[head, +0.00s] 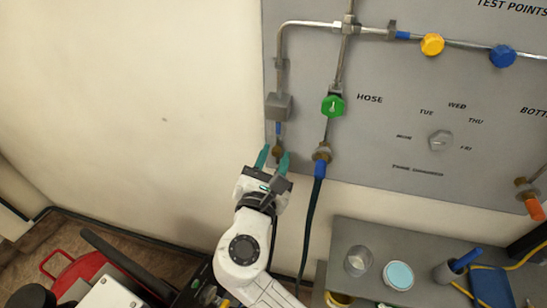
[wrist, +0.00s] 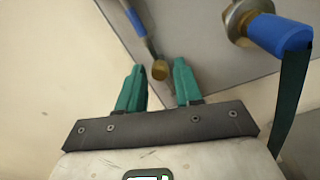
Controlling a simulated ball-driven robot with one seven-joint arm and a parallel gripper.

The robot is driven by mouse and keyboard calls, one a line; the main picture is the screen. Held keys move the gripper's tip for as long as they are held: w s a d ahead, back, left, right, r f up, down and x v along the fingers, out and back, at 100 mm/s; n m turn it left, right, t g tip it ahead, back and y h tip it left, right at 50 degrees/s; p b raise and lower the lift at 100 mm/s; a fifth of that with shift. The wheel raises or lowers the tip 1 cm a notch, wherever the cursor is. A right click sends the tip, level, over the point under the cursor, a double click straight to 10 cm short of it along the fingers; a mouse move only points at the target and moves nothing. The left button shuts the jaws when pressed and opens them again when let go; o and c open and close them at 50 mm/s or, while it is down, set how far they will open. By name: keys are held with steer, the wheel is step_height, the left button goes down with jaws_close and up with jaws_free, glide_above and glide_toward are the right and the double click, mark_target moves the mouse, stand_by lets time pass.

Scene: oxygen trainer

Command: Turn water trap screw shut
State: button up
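The water trap screw is a small brass knob (head: 277,152) under the grey water trap block (head: 279,106), at the lower left of the grey panel. A short blue piece (head: 278,129) joins them. My gripper (head: 273,158) is open, with its two teal fingers pointing up at the knob. In the wrist view the brass knob (wrist: 159,71) appears between the two fingertips of my gripper (wrist: 160,72), with a gap on each side. I cannot tell how far the fingertips reach past it. No contact shows.
A hose with a blue fitting (head: 320,169) hangs close right of my gripper, below a green knob (head: 333,107). A grey shelf (head: 345,228) with a glass and a blue-topped container stands lower right. The wall left of the panel is clear.

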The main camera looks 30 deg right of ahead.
jaws_close()
steer(key=shift+m, duration=0.4)
steer(key=m+b, duration=0.2)
steer(key=m, duration=0.2)
steer(key=shift+f+m, duration=0.1)
steer(key=shift+m, duration=0.3)
steer(key=m+b, duration=0.4)
steer(key=m, duration=0.1)
steer(key=shift+f, duration=0.1)
steer(key=m+b, duration=0.4)
steer(key=m, duration=0.2)
steer(key=shift+f+m+b, duration=0.1)
steer(key=shift+m+b, duration=0.3)
steer(key=m+b, duration=0.3)
steer(key=shift+m+b, duration=1.15)
steer(key=shift+m, duration=0.55)
